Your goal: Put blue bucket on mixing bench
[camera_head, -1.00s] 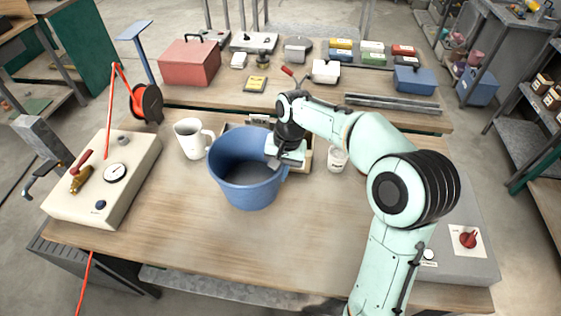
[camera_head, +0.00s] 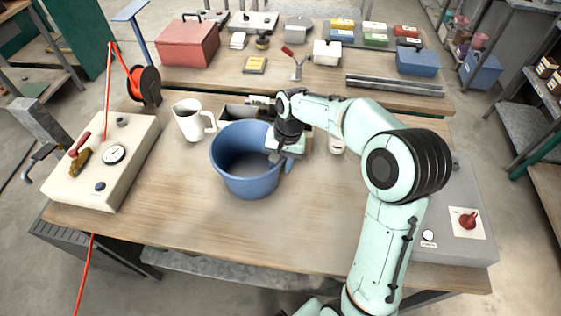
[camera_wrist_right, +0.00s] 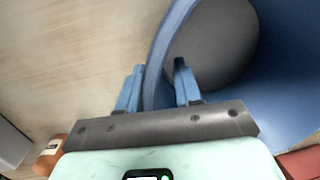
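The blue bucket (camera_head: 235,178) is upright over the middle of the wooden mixing bench (camera_head: 180,215) in the head view. Its base looks at or very close to the bench top; I cannot tell if it touches. My right gripper (camera_head: 283,150) is at the bucket's right rim. In the right wrist view the bucket wall (camera_wrist_right: 285,85) runs between the two blue fingers (camera_wrist_right: 158,85), one inside and one outside, and they look shut on it. My left gripper is not in view.
A white mug (camera_head: 188,122) stands left of the bucket, with a small tray (camera_head: 233,112) behind it. A cream gauge box (camera_head: 125,130) is at the left and a grey box with a red knob (camera_head: 450,245) at the right. The front middle of the bench is clear.

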